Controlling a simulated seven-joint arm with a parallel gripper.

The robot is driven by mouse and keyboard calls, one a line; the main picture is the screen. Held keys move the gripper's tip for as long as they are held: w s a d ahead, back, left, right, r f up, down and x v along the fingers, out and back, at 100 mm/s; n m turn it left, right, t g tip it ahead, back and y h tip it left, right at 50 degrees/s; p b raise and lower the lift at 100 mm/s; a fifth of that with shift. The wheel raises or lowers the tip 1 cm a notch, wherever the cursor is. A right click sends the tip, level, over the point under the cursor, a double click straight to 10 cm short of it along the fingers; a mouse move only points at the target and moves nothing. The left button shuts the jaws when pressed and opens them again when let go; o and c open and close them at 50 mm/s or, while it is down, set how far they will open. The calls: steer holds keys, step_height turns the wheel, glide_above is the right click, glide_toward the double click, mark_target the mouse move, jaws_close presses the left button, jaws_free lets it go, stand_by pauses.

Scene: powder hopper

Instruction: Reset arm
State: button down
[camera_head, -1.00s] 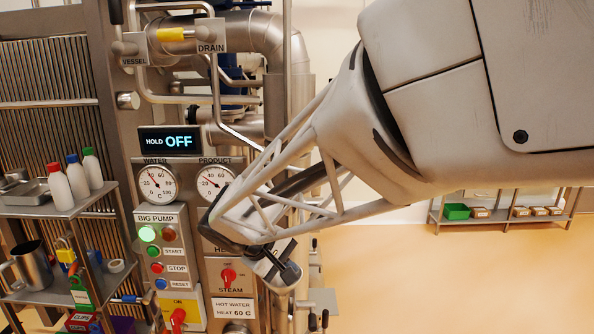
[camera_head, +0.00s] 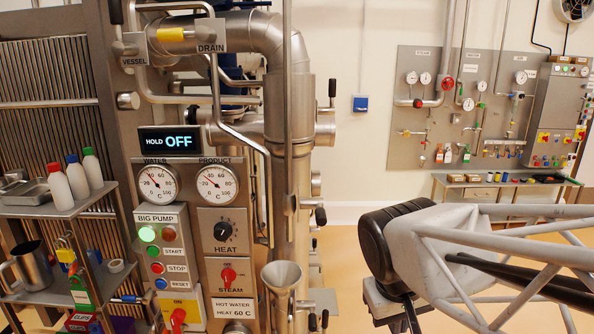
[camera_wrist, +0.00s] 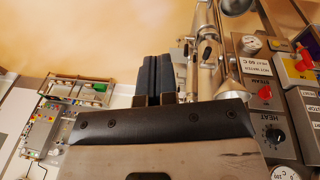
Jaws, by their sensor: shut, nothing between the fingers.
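My gripper (camera_wrist: 154,80) shows in the wrist view with its two dark fingers side by side and closed, nothing between them. In the head view my gripper (camera_head: 392,310) is at the lower right, partly cut off by the bottom edge. It is in open space to the right of the machine panel and the steel funnel (camera_head: 282,278), apart from both.
The panel has a HEAT knob (camera_head: 224,231), a red STEAM switch (camera_head: 228,276) and a BIG PUMP box (camera_head: 162,250) with a lit green lamp. A shelf (camera_head: 62,207) with bottles stands left. A wall panel (camera_head: 460,110) is behind. Orange floor (camera_head: 340,270) is clear.

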steer(key=s+d+m+y, duration=0.1)
steer(key=s+d+m, duration=0.1)
steer(key=s, duration=0.3)
steer(key=shift+s+d+f+t+y, duration=0.25)
steer(key=shift+s+f+t+y, duration=0.05)
steer(key=shift+t, duration=0.1)
stand_by(1.9)
